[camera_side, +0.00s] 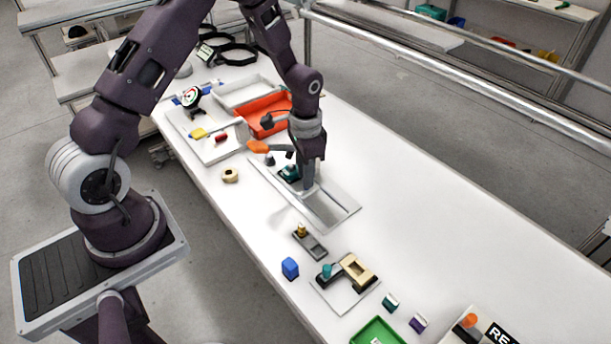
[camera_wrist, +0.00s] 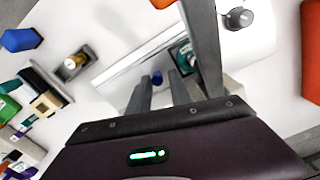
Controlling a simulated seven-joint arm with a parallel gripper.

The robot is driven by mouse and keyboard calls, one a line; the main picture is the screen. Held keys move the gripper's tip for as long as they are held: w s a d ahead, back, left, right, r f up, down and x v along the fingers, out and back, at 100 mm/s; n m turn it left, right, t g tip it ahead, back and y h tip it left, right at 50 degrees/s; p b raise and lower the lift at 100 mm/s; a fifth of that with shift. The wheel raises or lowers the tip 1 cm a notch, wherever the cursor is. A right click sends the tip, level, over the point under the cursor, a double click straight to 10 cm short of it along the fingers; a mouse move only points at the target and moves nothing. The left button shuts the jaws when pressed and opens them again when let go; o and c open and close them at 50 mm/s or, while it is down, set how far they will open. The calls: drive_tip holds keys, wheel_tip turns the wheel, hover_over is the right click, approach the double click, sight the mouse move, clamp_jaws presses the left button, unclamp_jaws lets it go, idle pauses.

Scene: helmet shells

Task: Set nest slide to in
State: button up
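The nest slide fixture is a long pale grey plate with a track (camera_side: 333,211), in the middle of the table. A dark nest holding a teal part (camera_side: 289,173) is toward its far end; the teal part also shows in the wrist view (camera_wrist: 187,54). My gripper (camera_side: 308,188) points down over the plate, beside the nest. The fingers' lower ends and part of the slide are hidden.
An orange handle (camera_side: 258,147) is close behind my gripper. An orange bin (camera_side: 262,112) and a white tray (camera_side: 210,138) are farther back. A small grey fixture (camera_side: 311,245), a blue block (camera_side: 290,268) and a clamp fixture (camera_side: 345,285) are in front. The table's right side is clear.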

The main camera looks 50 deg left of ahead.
wheel_tip(320, 180, up, 6)
drive_tip(key=shift+f, duration=0.1)
drive_tip(key=s+d+r+n+t, duration=0.15)
drive_tip(key=s+r, duration=0.35)
drive_tip(key=r, duration=0.5)
drive_tip(key=s+d+r+t, duration=0.25)
drive_tip(key=s+r, duration=0.25)
drive_tip(key=r, duration=0.4)
drive_tip(key=s+d+r+n, duration=0.1)
drive_tip(key=s+r, duration=0.1)
drive_tip(key=s, duration=0.5)
drive_tip(key=s+d+r+n+t, duration=0.1)
drive_tip(key=s+d+r, duration=0.1)
drive_tip(key=s, duration=0.5)
drive_tip(key=shift+t, duration=0.3)
drive_tip(key=shift+w+r, duration=0.1)
